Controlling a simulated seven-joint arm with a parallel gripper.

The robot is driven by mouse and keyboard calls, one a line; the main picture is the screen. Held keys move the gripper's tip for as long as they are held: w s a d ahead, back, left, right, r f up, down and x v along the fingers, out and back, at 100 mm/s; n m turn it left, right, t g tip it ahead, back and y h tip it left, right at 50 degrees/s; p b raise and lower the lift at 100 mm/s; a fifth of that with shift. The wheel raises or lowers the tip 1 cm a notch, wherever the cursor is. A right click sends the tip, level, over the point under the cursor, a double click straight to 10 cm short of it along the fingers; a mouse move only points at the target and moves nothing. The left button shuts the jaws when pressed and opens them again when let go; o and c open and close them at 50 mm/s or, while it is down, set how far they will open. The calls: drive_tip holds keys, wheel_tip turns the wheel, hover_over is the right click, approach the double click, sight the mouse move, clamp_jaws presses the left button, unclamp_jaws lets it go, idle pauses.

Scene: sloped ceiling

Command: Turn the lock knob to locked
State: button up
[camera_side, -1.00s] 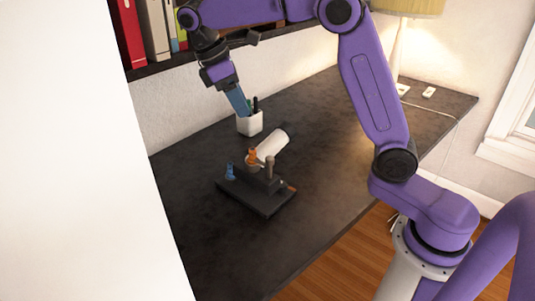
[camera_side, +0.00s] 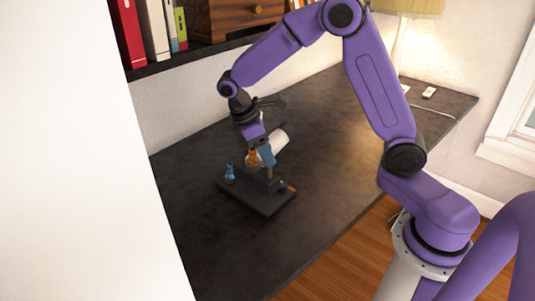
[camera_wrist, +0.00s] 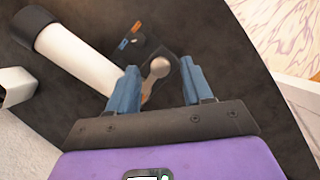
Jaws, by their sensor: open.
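A dark fixture (camera_side: 262,201) lies on the desk, with a blue peg (camera_side: 230,173) at its left, an orange peg (camera_side: 251,158) behind, and a grey-brown post (camera_side: 269,173) with a rounded top. I cannot tell for certain which part is the lock knob. My gripper (camera_side: 267,156) points down over the post, open. In the wrist view the blue fingers (camera_wrist: 158,87) stand apart, and the rounded post top (camera_wrist: 159,67) shows in the gap between them, partly beyond the tips. A small dark round part with orange and blue marks (camera_wrist: 137,40) sits farther out on the fixture.
A white cylinder (camera_side: 275,145) lies behind the fixture, close to my gripper; its black end (camera_wrist: 35,27) shows in the wrist view. A shelf with books (camera_side: 155,28) hangs at the back. The desk (camera_side: 330,140) is clear to the right.

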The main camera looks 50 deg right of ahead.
drive_tip(key=shift+x, duration=0.8)
clamp_jaws()
drive_tip(key=shift+m, duration=0.3)
drive_tip(key=shift+w+m, duration=0.1)
drive_tip(key=shift+m, duration=0.4)
unclamp_jaws()
drive_tip(key=shift+g, duration=0.3)
